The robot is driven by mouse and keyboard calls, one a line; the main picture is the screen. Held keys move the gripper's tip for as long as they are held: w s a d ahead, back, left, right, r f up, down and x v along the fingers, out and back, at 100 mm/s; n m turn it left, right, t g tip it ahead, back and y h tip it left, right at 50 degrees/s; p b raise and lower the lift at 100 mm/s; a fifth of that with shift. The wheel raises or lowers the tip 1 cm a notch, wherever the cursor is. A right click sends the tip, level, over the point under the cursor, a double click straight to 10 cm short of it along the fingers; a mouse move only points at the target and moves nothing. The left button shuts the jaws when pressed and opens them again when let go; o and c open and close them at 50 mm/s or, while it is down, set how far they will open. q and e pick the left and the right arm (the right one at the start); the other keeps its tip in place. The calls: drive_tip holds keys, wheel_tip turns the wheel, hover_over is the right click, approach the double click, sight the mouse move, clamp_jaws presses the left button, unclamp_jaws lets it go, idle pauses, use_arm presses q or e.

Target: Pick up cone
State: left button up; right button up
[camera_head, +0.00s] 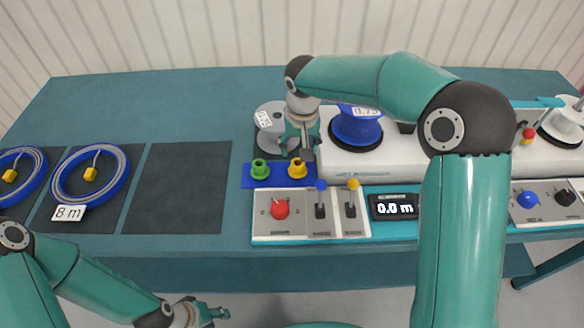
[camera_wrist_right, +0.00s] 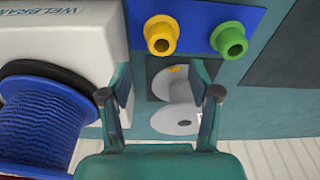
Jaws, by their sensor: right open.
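A yellow cone (camera_head: 297,169) and a green cone (camera_head: 260,168) stand side by side on a blue plate (camera_head: 252,183) on the table. My right gripper (camera_head: 301,146) hangs just behind the yellow cone in the head view. In the right wrist view, its two fingers (camera_wrist_right: 162,96) are spread apart with nothing between them. There the yellow cone (camera_wrist_right: 161,35) and green cone (camera_wrist_right: 230,40) lie beyond the fingertips. My left gripper (camera_head: 217,312) is low at the front, off the table; its fingers are too small to read.
A grey reel (camera_head: 271,122) with a label stands behind the plate. A blue cable reel (camera_head: 357,127) sits on the white machine to the right. A control panel (camera_head: 264,228) with levers and a red knob lies in front. A black mat (camera_head: 178,188) at left is empty.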

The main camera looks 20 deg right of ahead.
sight(297, 162)
drive_tip(key=shift+w+f+p, duration=0.15)
drive_tip(key=shift+f+p, duration=0.05)
drive_tip(key=shift+f, duration=1)
drive_tip(key=shift+w+f+p, duration=0.2)
drive_tip(key=shift+f, duration=1)
drive_tip(key=shift+w+f+p, duration=0.15)
drive_tip(key=shift+f+p, duration=0.05)
drive_tip(key=shift+f, duration=1)
drive_tip(key=shift+a, duration=0.1)
drive_tip(key=c, duration=0.9)
drive_tip(key=shift+c, duration=0.2)
drive_tip(key=shift+r, duration=0.1)
wheel_tip(297, 162, up, 20)
